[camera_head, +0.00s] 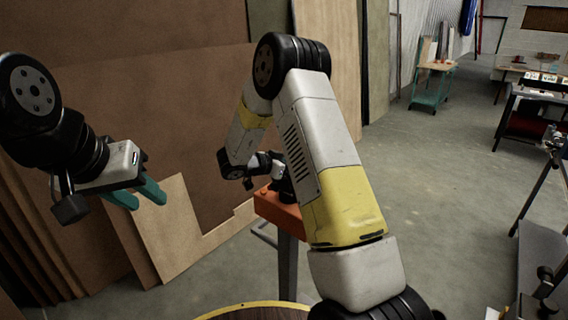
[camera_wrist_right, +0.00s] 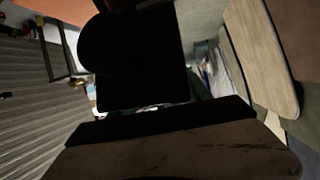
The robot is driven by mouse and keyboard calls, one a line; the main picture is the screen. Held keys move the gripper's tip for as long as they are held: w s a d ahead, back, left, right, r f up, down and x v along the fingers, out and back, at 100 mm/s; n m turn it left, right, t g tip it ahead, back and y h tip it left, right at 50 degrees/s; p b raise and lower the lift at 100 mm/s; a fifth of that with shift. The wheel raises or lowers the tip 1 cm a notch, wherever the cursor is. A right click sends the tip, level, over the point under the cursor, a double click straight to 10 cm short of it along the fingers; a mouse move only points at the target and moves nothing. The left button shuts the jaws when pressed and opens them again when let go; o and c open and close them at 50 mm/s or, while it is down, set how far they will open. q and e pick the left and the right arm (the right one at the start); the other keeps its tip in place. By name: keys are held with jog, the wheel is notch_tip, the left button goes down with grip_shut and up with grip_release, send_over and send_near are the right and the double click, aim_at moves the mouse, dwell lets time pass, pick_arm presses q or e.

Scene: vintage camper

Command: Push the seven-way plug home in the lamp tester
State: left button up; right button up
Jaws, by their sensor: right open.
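An orange box on a grey stand, apparently the lamp tester (camera_head: 281,212), stands in the middle of the head view, partly behind my right arm. A small dark part on top of it may be the plug; I cannot tell how deep it sits. My right gripper (camera_head: 266,168) is just above and behind the box, small and partly hidden, with its jaws open. The right wrist view is mostly filled by black, unlit shapes, and I cannot make out the plug there. My left gripper (camera_head: 143,198) hangs at the left with its teal fingers apart and empty, away from the box.
Brown wooden panels (camera_head: 150,100) lean along the left and back. A round wooden top with a yellow rim (camera_head: 250,306) is at the bottom. A teal trolley (camera_head: 432,88) and workbench (camera_head: 536,95) stand far right. The grey floor between is mostly open.

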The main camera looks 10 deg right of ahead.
jog(key=v, duration=0.7)
jog(key=shift+s+a+r, duration=0.15)
jog(key=shift+a, duration=0.15)
